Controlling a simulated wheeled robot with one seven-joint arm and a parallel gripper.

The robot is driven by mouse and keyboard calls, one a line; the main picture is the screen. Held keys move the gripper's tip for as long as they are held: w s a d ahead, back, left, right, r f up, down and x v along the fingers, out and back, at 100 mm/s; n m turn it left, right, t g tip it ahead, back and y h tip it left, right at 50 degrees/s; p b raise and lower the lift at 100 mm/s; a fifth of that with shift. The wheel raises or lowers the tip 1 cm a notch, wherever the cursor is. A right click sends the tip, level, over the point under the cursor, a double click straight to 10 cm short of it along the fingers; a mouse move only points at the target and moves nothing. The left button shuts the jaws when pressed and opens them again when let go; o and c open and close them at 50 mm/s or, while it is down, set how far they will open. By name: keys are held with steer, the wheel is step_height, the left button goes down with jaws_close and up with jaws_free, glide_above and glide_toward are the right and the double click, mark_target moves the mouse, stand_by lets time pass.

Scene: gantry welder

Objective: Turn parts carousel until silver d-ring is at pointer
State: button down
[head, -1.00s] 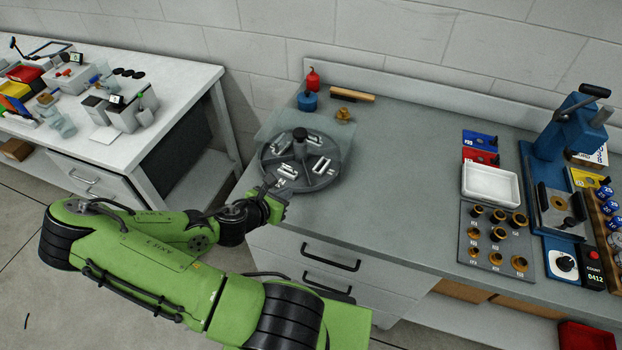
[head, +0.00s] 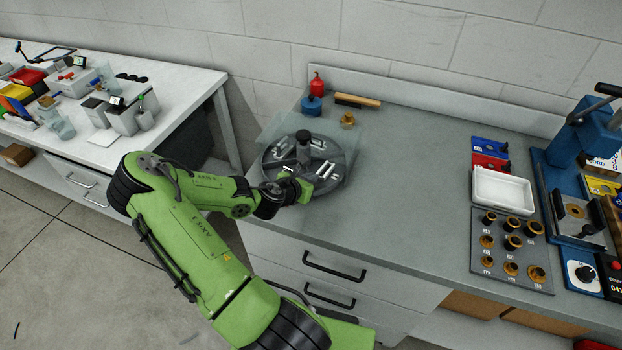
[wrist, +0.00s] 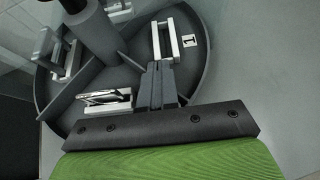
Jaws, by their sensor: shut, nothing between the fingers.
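The parts carousel (head: 342,163) is a round grey tray with a dark centre knob (head: 303,138) and dividers, at the left end of the grey bench. Silver fittings lie in its compartments. In the wrist view, a silver rectangular frame (wrist: 175,40) lies beside a label "1", and another silver fitting (wrist: 106,99) lies left of my fingers. More fittings (wrist: 68,58) are farther left. I cannot tell which is the d-ring, nor make out the pointer. My gripper (wrist: 157,82) is shut and empty, its fingers down inside the carousel, close to a divider; contact is unclear.
A red and blue container (head: 312,100), a brush (head: 357,101) and a brass part (head: 348,119) stand behind the carousel. A white tray (head: 502,190), bushings (head: 512,242) and a blue press (head: 570,145) are at right. The bench middle is clear.

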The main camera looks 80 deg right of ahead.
steer(key=shift+s+d, duration=0.1)
steer(key=shift+d, duration=0.2)
steer(key=p, duration=0.1)
steer(key=s+p, duration=0.1)
steer(key=shift+s+d+r+p, duration=0.1)
steer(key=shift+d+r+p, duration=0.15)
steer(key=shift+d+p, duration=0.05)
steer(key=shift+s+d+f, duration=0.15)
steer(key=shift+d+f, duration=0.05)
